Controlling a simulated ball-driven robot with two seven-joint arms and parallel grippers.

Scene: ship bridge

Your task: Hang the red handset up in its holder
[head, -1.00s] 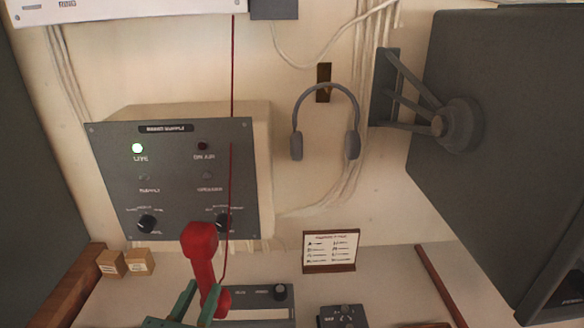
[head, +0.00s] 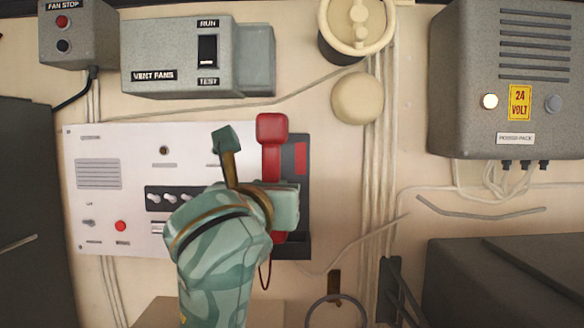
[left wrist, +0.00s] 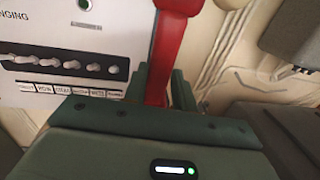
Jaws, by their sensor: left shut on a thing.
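The red handset (head: 272,132) is upright in front of the dark holder (head: 302,190) at the right end of a white panel. My left gripper (head: 282,205) is shut on the handset's middle, and its body hides much of the lower handset and holder. In the left wrist view the red handle (left wrist: 160,70) runs between my fingers, with its upper end leaving the frame top. A thin red cord loops below the gripper. I cannot tell whether the handset touches the holder. My right gripper is not in view.
The white panel (head: 110,140) has switches and a red button. Above are a vent fan box (head: 180,60) and a fan stop box (head: 75,35). Cream round fittings (head: 357,98) and pipes run right of the holder. A grey 24 volt box (head: 510,80) hangs further right.

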